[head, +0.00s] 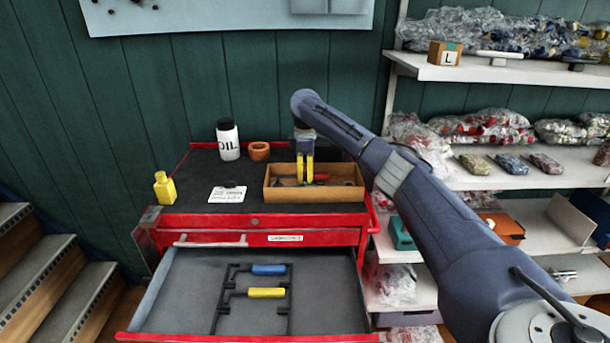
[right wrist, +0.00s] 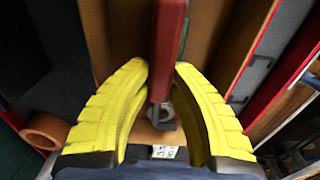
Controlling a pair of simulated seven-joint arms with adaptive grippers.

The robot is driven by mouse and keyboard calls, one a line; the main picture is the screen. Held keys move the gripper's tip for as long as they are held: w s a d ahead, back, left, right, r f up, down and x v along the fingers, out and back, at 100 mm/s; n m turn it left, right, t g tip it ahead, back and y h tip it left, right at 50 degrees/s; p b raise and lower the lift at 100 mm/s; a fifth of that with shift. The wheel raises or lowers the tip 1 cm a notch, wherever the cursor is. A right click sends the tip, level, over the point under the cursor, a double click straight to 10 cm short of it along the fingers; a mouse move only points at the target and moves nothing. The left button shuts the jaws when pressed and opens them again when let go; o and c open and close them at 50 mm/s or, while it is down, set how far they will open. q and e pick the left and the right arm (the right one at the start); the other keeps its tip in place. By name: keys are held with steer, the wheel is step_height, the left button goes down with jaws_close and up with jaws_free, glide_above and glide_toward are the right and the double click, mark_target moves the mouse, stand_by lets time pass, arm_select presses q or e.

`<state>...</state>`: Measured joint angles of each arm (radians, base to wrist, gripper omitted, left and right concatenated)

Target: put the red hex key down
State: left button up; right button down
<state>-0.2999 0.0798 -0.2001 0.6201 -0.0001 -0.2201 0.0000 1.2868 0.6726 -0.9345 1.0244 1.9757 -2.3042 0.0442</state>
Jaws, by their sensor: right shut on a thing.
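My right gripper (head: 306,180) reaches down into a shallow wooden box (head: 315,196) on top of the red tool cabinet. Its yellow fingers (right wrist: 166,90) are shut on the red hex key (right wrist: 168,45), whose red handle runs between the fingertips in the right wrist view. Part of the red handle (head: 321,177) also shows beside the fingers in the head view. I cannot tell whether the key touches the box floor. A blue-handled hex key (head: 268,269) and a yellow-handled one (head: 266,292) lie in the open drawer below. My left gripper is out of view.
The open grey-lined drawer (head: 185,290) has bare room around the keys. Shelves (head: 470,72) with bagged goods stand at right.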

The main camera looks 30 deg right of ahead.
mark_target(305, 173)
steer(key=shift+f, duration=0.25)
steer(key=c, duration=1.3)
jaws_free()
steer(key=shift+r, duration=0.15)
step_height(305, 173, up, 12)
steer(key=shift+r, duration=0.2)
